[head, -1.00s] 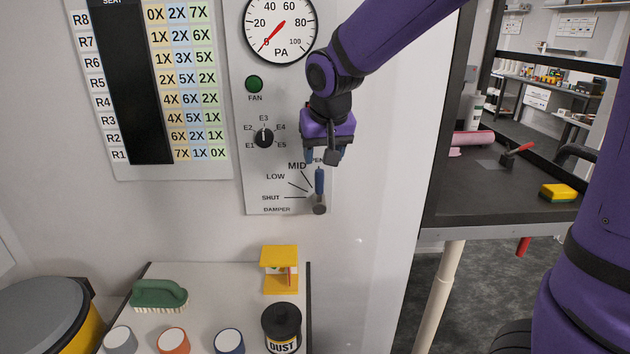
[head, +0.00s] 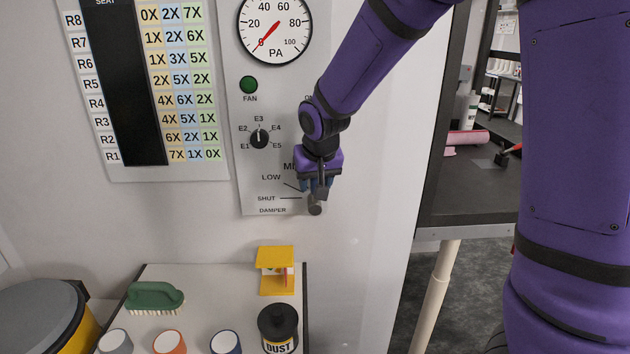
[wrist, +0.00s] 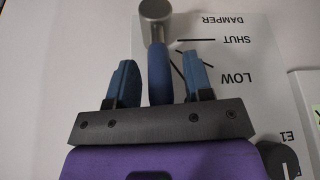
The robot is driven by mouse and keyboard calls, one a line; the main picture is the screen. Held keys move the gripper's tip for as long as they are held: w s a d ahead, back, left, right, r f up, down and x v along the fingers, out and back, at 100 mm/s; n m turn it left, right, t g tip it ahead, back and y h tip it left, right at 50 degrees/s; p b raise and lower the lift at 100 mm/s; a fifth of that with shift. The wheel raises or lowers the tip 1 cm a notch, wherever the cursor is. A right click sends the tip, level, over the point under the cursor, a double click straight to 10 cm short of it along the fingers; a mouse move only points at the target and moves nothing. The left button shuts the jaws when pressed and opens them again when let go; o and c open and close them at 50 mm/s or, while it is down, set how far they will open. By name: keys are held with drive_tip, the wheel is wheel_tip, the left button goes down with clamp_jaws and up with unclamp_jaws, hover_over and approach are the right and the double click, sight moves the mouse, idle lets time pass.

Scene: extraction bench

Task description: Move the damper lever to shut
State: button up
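The damper lever has a grey metal hub (head: 315,208) low on the wall panel (head: 243,190), beside the SHUT, LOW and MID marks. In the wrist view the hub (wrist: 155,14) is at the top and the lever's blue handle (wrist: 159,72) runs down from it. My gripper (head: 317,186) covers most of the handle in the head view. In the wrist view my gripper (wrist: 156,82) is open, with one blue finger on each side of the handle and a gap to both. The handle does not point along the SHUT line; it points up toward the hidden OPEN side.
The panel also carries a PA gauge (head: 274,28), a green FAN button (head: 249,85) and a selector knob (head: 259,138). Below are a green brush (head: 155,297), a yellow stand (head: 276,271) and a black DUST can (head: 278,328).

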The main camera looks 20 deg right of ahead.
clamp_jaws()
drive_tip(key=shift+a, duration=0.2)
drive_tip(key=w+a+f+n+g+h, duration=0.2)
drive_tip(key=a+f+h, duration=0.4)
drive_tip(key=h, duration=1)
drive_tip(key=shift+a+f+n+g+h, duration=0.3)
drive_tip(key=shift+f+n+g, duration=0.35)
drive_tip(key=shift+n, duration=0.55)
drive_tip(key=shift+o, duration=1.1)
unclamp_jaws()
drive_tip(key=shift+w, duration=0.1)
drive_tip(key=shift+a, duration=0.1)
